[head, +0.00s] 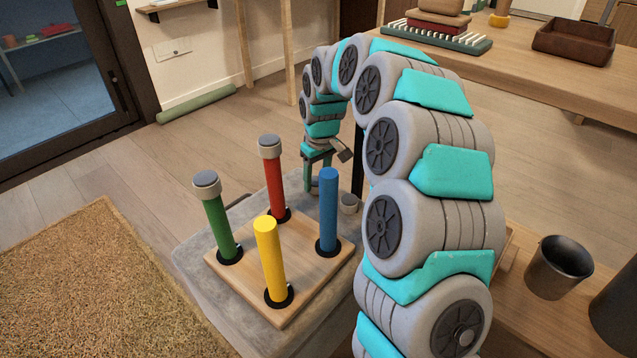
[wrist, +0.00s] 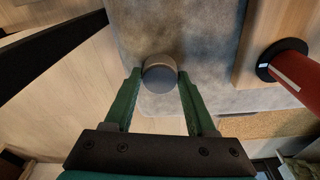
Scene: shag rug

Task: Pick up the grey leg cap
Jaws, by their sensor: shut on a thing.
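My gripper (wrist: 158,88) has its two green fingers closed around a grey leg cap (wrist: 160,72), seen from above in the wrist view. In the head view my gripper (head: 315,178) is behind the pegs, with the held cap low between its fingers and partly hidden by the blue peg. Another grey cap (head: 349,203) sits on the grey cloth just right of the blue leg (head: 328,210). Grey caps also sit on top of the green leg (head: 221,228) and the red leg (head: 274,190). The blue and yellow (head: 269,260) legs have bare tops.
The legs stand upright in black rings on a square wooden board (head: 240,279) on the grey cloth (head: 190,258). A shag rug (head: 100,285) lies at left. A dark cup (head: 558,268) stands on a wooden surface at right. A black post (head: 357,165) rises close beside my gripper.

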